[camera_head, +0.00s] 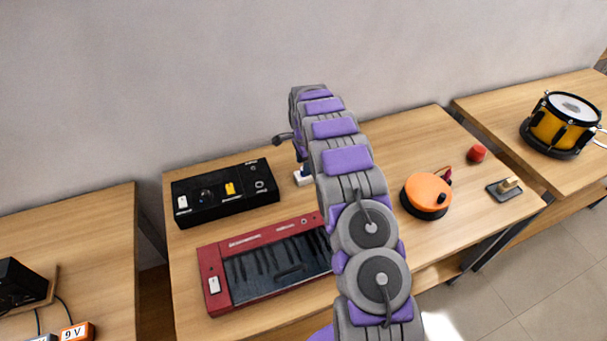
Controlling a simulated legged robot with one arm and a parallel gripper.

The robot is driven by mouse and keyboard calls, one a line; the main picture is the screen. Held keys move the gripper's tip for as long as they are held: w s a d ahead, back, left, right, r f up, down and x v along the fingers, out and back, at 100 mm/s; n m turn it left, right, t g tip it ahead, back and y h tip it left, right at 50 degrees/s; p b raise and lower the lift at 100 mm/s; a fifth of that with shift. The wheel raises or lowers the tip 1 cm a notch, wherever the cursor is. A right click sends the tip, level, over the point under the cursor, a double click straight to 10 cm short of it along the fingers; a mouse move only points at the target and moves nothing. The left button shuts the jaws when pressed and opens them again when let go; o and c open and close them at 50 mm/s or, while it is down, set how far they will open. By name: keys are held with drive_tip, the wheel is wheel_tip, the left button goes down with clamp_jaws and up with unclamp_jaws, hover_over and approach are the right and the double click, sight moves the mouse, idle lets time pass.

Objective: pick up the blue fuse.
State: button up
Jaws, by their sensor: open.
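A small white block with a bit of blue on top (303,178) sits on the middle table, just right of the black box. It is partly hidden by my arm, and I cannot tell for sure whether the blue part is the fuse. My gripper (298,154) hangs at the end of my arm, just above this block and pointing down. It is open, and its fingertips are small and partly hidden. I see nothing held in it.
A black box (225,194) with white and yellow parts stands at the left. A red keyboard (270,265) lies in front, partly behind my arm. An orange round device (427,193), a red ball (477,153) and a grey plate (511,190) are at the right. The wall is behind.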

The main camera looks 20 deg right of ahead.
wheel_tip(320, 180, down, 3)
drive_tip(key=shift+r, duration=0.2)
clamp_jaws()
idle(0.4)
